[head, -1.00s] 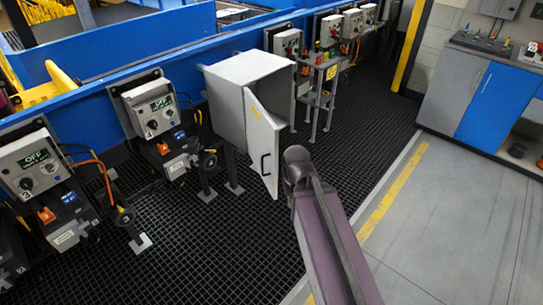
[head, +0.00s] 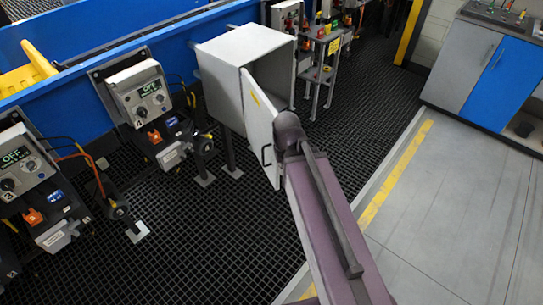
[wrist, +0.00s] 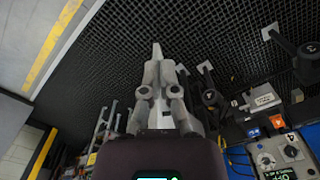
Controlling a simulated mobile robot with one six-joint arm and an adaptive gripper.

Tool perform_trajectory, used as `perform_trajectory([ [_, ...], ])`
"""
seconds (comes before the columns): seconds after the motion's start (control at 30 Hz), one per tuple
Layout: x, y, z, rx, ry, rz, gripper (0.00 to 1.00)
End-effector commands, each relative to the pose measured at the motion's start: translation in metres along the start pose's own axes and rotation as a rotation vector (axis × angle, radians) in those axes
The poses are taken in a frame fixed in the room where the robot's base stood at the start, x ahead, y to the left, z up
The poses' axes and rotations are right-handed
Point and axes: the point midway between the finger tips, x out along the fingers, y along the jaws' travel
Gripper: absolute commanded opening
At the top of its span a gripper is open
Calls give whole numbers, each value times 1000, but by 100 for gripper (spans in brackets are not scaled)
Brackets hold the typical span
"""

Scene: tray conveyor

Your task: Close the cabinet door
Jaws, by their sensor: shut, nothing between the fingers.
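The grey cabinet (head: 222,83) stands on legs beside the blue conveyor wall in the head view. Its door (head: 259,122) hangs open toward the front right, with a dark handle (head: 265,155) and a small yellow label. My arm's end overlaps the door's right edge in the head view; I cannot tell whether it touches. My gripper is hidden there behind my arm. In the wrist view my gripper (wrist: 159,72) is shut and holds nothing. A pale shape there lies close to the fingers, and I cannot tell whether it is the door.
Control boxes (head: 140,92) on stands line the conveyor wall left of the cabinet. A small grey rack (head: 322,62) stands just right of it. A workbench with a blue door (head: 500,85) is at the far right.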

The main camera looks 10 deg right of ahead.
Motion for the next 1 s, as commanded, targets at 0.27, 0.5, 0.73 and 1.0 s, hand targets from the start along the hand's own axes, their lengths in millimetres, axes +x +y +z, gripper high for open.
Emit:
perform_trajectory([
  [0.27,1,0,-1,-8,-1,3,0],
  [0.5,11,-9,-13,-145,-12,59,0],
  [0.73,31,-21,-42,-471,-61,197,0],
  [1.0,50,-48,-84,-959,-192,402,0],
])
